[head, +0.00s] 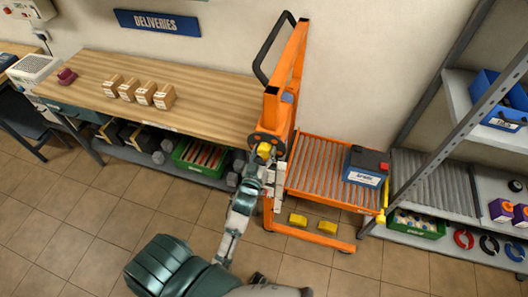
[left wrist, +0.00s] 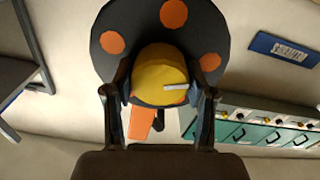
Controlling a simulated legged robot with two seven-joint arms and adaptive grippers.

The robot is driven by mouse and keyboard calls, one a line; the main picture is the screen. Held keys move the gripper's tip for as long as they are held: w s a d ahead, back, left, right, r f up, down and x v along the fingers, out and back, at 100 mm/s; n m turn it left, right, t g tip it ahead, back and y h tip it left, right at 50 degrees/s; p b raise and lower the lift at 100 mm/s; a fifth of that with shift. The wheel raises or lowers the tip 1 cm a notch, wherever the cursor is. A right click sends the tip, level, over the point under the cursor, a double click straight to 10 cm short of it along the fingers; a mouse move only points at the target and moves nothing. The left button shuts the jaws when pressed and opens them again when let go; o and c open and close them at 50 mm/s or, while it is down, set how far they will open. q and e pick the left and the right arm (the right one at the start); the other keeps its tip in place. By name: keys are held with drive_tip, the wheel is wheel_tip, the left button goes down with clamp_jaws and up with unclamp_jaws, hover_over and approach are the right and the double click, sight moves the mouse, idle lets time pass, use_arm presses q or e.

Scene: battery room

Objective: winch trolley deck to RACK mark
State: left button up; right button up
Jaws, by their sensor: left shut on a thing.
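The orange trolley (head: 299,75) stands between the bench and the rack, with a black handle at its top. Its roller deck (head: 318,165) carries a blue and dark battery (head: 366,166) at the right end. The winch wheel, dark with orange spots (left wrist: 112,42), fills the top of the left wrist view. My left gripper (head: 264,157) is shut on the wheel's yellow knob (left wrist: 160,72), with one finger on each side of it. I cannot make out the RACK mark. My right gripper is out of view.
The grey rack (head: 419,160) stands at the right, with a roller shelf (head: 436,182) beside the deck. A yellow bar (head: 383,195) is at the deck's right end. The wooden bench (head: 190,92) is at the left. Tiled floor in front is clear.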

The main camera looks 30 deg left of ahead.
use_arm(q)
drive_tip(key=shift+f, duration=0.2)
drive_tip(key=o, duration=1.1)
drive_tip(key=shift+w, duration=0.1)
drive_tip(key=shift+o, duration=0.2)
drive_tip(key=v, duration=1.2)
